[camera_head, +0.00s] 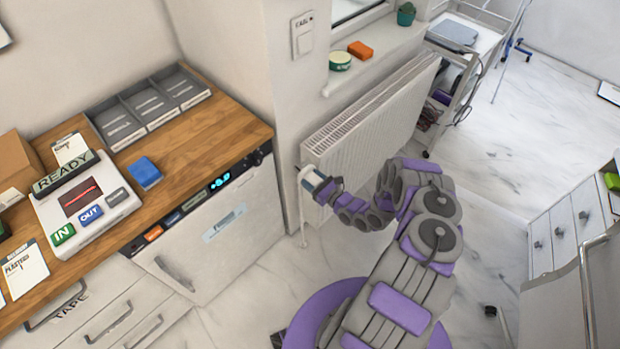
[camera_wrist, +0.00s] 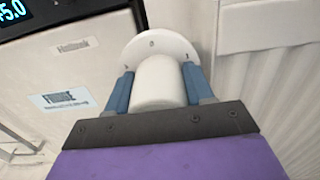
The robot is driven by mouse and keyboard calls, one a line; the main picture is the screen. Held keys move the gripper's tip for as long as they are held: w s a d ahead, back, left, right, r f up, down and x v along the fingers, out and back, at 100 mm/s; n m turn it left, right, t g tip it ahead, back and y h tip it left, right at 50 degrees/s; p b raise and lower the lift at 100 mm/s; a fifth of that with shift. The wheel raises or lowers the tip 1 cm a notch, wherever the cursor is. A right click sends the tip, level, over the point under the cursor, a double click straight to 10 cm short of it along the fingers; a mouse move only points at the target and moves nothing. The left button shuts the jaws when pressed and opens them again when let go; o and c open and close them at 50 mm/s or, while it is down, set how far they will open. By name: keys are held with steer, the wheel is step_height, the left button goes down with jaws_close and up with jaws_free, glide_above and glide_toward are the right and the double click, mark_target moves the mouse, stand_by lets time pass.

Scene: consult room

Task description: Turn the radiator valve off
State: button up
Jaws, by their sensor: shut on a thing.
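The radiator (camera_head: 375,115) is a white panel under the window sill. Its valve (camera_head: 312,178) is at the radiator's left end, low down. In the wrist view the valve shows as a white rounded knob (camera_wrist: 160,82) in front of a round white disc (camera_wrist: 158,43) with small marks too small to read. My gripper (camera_head: 324,187) reaches the valve from the right. In the wrist view its two blue fingers (camera_wrist: 160,88) are on either side of the knob, shut on it. The knob's near end is partly hidden by the gripper body.
A white fridge (camera_head: 232,225) under a wooden counter (camera_head: 215,135) stands close left of the valve. A sill above the radiator holds a green tin (camera_head: 340,60), an orange block (camera_head: 360,50) and a small plant (camera_head: 406,14). A trolley (camera_head: 465,60) stands behind. The marble floor (camera_head: 490,215) at right is mostly clear.

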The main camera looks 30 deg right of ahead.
steer(key=shift+d+f, duration=0.1)
steer(key=shift+d, duration=0.05)
steer(key=shift+c, duration=1.2)
steer(key=shift+s, duration=0.1)
steer(key=shift+a+n, duration=0.2)
steer(key=shift+n, duration=0.1)
